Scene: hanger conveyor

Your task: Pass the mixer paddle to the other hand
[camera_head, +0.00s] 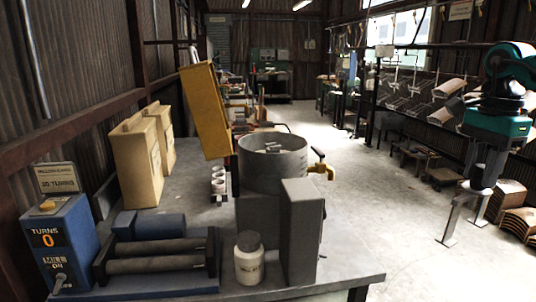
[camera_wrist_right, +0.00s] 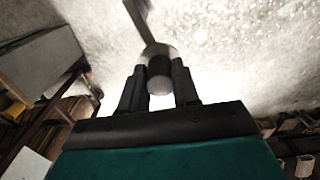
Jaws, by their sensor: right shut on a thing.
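The mixer paddle (camera_head: 462,205) is a pale grey metal frame with two legs and a crossbar. It hangs below my right gripper (camera_head: 484,172) at the right of the head view, over the floor and clear of the bench. In the right wrist view my right gripper's dark fingers (camera_wrist_right: 158,82) are shut on the paddle's round grey stem (camera_wrist_right: 158,52). A flat bar of the paddle reaches up past the fingertips there. My left gripper is in neither view.
The bench (camera_head: 350,268) holds a grey drum (camera_head: 272,165), a grey box (camera_head: 302,230), a white jar (camera_head: 249,258), a roller unit (camera_head: 160,262) and a blue counter box (camera_head: 57,245) reading 0. Open floor lies between the bench and my right arm. Stacked brown pieces (camera_head: 505,200) stand behind it.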

